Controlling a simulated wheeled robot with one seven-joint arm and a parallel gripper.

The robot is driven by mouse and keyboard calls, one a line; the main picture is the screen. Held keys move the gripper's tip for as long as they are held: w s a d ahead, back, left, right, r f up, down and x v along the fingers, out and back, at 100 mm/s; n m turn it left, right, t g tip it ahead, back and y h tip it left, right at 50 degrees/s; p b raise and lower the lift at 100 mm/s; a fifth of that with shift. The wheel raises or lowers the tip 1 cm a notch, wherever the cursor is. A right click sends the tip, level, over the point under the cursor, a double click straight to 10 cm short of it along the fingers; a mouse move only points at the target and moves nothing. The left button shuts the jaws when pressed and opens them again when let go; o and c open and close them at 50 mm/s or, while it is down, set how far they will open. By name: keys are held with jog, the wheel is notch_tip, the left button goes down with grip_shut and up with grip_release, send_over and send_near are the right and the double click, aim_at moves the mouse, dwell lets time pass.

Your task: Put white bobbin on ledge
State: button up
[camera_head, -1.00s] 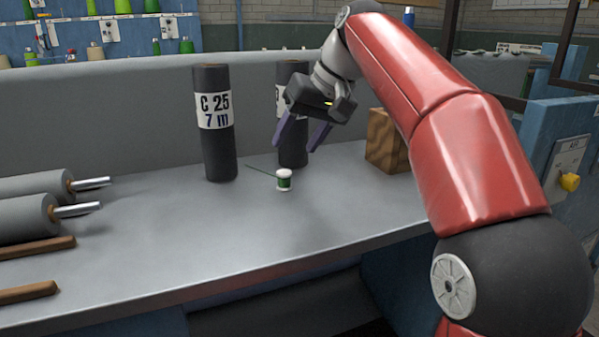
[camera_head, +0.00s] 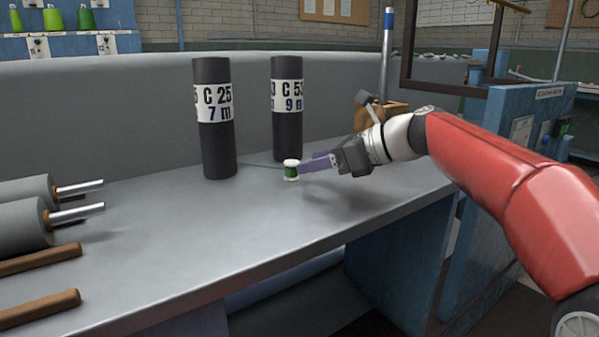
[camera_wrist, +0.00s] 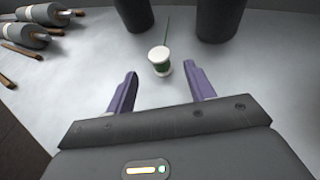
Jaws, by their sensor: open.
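The white bobbin (camera_head: 291,170), with white ends and green thread around its middle, stands upright on the grey ledge (camera_head: 200,235). A loose green thread trails from it toward the back. My gripper (camera_head: 308,163) is low over the ledge, to the right of the bobbin, pointing left at it. In the wrist view the bobbin (camera_wrist: 160,60) lies just ahead of the fingertips, roughly centred across the gap between the two purple fingers (camera_wrist: 159,72). The gripper is open and empty.
Two dark rolls stand upright behind the bobbin: one marked C 25 (camera_head: 217,150) and one marked 9 m (camera_head: 288,130). Grey rollers (camera_head: 25,222) and wooden bars (camera_head: 40,314) lie at the left. A wooden block (camera_head: 372,117) is behind my wrist. The middle front is clear.

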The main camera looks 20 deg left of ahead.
aim_at(291, 162)
jog(key=x, duration=0.6)
jog(key=shift+w+a+b, duration=0.1)
jog(key=shift+a+b, duration=0.1)
jog(key=shift+b, duration=0.15)
jog(key=shift+c, duration=0.3)
jog(key=c, duration=1.1)
